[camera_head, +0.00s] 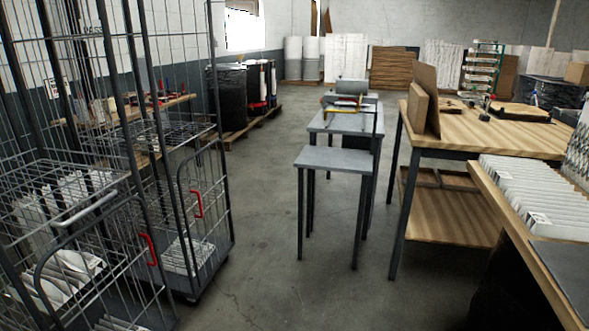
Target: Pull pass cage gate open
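Tall grey wire cages (125,90) stand at the left. A small sign (93,30) high on the mesh seems to read PASS, but the lettering is tiny. Low on the cage front are two curved-top wire gates, each with a red handle: the nearer handle (149,248) and the farther handle (197,204). I cannot tell which gate belongs to the pass cage. Both gates seem to stand in line with the cage front, but overlapping wires make this hard to judge. White boxed filters (58,272) lie inside. Neither of my grippers is in view.
A grey side table (335,160) stands mid-floor, with another grey table (345,122) behind it. Wooden workbenches (480,138) and a row of white filters (535,197) fill the right. The concrete floor (262,250) between cages and tables is clear.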

